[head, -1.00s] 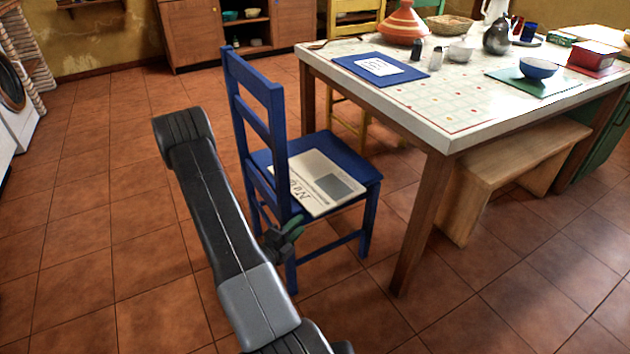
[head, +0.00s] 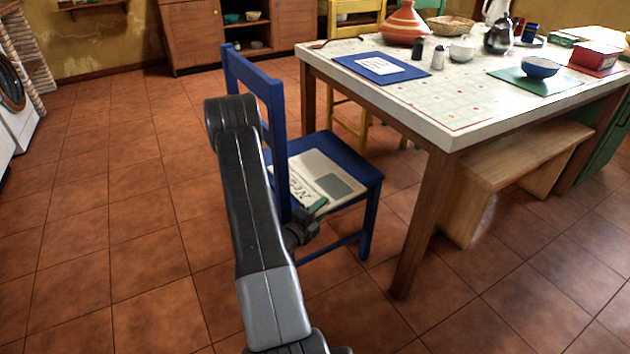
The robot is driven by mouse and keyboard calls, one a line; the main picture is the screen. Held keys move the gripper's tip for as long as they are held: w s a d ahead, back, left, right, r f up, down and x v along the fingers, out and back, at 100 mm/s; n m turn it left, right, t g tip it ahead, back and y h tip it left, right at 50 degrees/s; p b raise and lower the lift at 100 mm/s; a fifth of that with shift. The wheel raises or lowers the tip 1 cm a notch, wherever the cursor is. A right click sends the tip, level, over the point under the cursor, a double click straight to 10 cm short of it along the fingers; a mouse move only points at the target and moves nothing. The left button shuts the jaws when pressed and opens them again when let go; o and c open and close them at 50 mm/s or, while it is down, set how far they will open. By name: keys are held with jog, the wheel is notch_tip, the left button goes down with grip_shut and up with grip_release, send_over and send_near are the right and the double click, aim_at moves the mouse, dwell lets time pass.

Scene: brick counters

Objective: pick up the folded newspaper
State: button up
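The folded newspaper (head: 335,182) lies flat on the seat of the blue chair (head: 352,160), with its large printed title toward me. My arm and the chair's backrest hide its left part. My gripper (head: 318,206) shows small and dark with green on its fingers, at the newspaper's near edge by the front of the seat. I cannot tell whether it touches the paper or whether its fingers are apart.
The tiled table (head: 440,112) stands right of the chair, with a blue mat (head: 368,72), a tagine (head: 404,24) and a blue bowl (head: 539,67) on it. A wooden bench (head: 520,152) is under its right side. The floor at the left is clear.

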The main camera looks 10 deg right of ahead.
grip_shut()
